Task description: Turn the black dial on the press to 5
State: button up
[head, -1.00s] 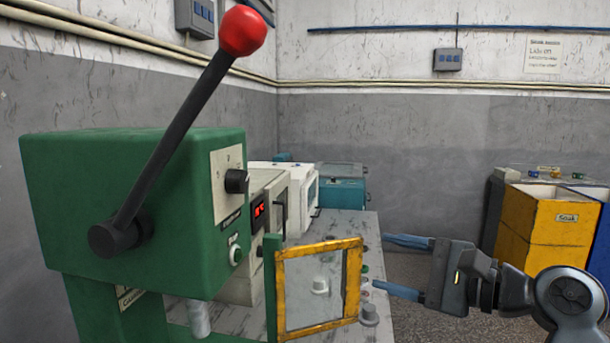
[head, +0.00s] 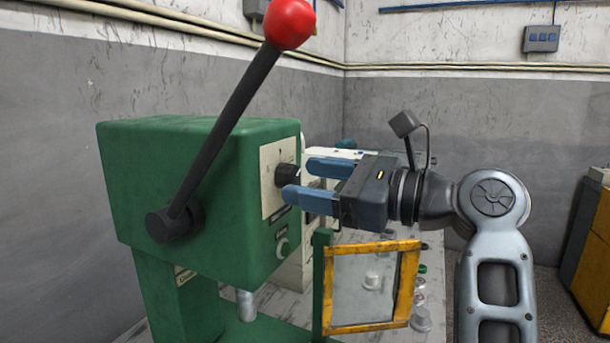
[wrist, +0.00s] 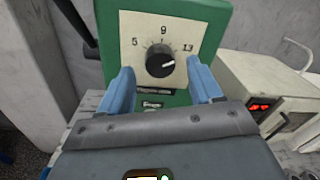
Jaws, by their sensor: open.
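The green press (head: 185,190) stands at left in the head view. Its black dial (head: 287,175) sits on a pale plate on the press's front, partly hidden by my fingers. In the wrist view the dial (wrist: 160,60) is below the 9, with 5 at left and 13 at right. My gripper (head: 298,181) is open and faces the dial. In the wrist view my gripper's fingers (wrist: 161,68) stand left and right of the dial, with a gap on each side.
The press's long lever with a red ball (head: 290,24) rises at its near side. A yellow-framed clear guard (head: 370,285) stands below my gripper. A beige machine with a red display (wrist: 258,106) is right of the press. Yellow bins (head: 597,240) are at far right.

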jog(key=shift+x, duration=0.85)
jog(key=shift+c, duration=0.3)
jog(key=c, duration=1)
